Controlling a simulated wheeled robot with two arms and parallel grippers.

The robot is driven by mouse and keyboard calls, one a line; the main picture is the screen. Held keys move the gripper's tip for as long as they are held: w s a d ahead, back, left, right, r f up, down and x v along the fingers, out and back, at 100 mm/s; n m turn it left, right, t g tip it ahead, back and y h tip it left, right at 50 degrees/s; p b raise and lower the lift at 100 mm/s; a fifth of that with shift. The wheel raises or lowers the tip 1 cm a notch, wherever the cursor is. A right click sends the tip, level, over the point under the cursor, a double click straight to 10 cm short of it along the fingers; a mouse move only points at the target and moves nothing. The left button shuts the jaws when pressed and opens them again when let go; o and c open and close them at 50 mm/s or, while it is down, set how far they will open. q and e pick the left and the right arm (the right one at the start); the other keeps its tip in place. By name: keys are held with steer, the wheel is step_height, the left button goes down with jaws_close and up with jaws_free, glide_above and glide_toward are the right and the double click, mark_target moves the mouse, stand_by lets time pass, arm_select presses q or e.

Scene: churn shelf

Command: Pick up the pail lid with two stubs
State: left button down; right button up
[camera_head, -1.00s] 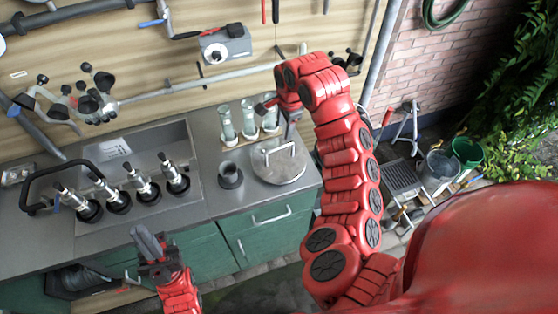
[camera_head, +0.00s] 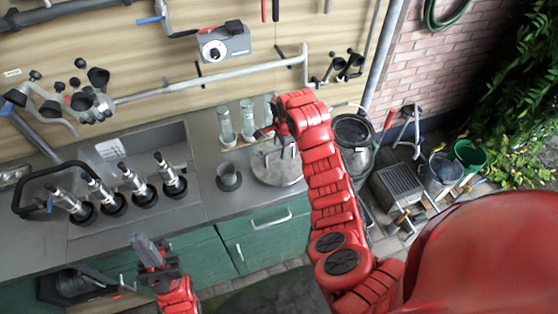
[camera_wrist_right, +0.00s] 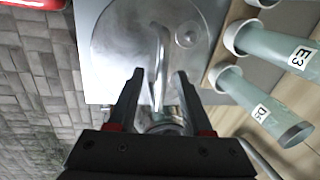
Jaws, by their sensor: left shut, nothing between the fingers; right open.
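The pail lid (camera_head: 270,178) is a round, flat metal disc lying on the right end of the grey counter. In the right wrist view the lid (camera_wrist_right: 113,45) has a bar handle (camera_wrist_right: 162,50) and a small round stub (camera_wrist_right: 187,36). I cannot tell clearly where a second stub is. My right gripper (camera_head: 284,143) is over the lid and open. In the wrist view its fingers (camera_wrist_right: 160,75) stand on either side of the handle, with gaps. My left gripper (camera_head: 148,250) is shut and empty, in front of the counter, away from the lid.
Glass tubes (camera_head: 248,120) on a board stand just behind the lid; labelled tubes (camera_wrist_right: 270,45) are close in the wrist view. A dark cup (camera_head: 229,178) stands left of the lid.

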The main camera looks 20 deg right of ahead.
mark_target(279, 156)
steer(key=f, duration=0.1)
steer(key=f+p, duration=0.1)
steer(key=shift+w+a+f, duration=0.1)
steer(key=shift+w+f, duration=0.2)
steer(key=shift+f, duration=0.05)
steer(key=shift+w+f+p, duration=0.15)
steer(key=shift+f+p, duration=0.15)
steer(key=shift+f, duration=0.25)
steer(key=shift+c, duration=0.2)
jaws_close()
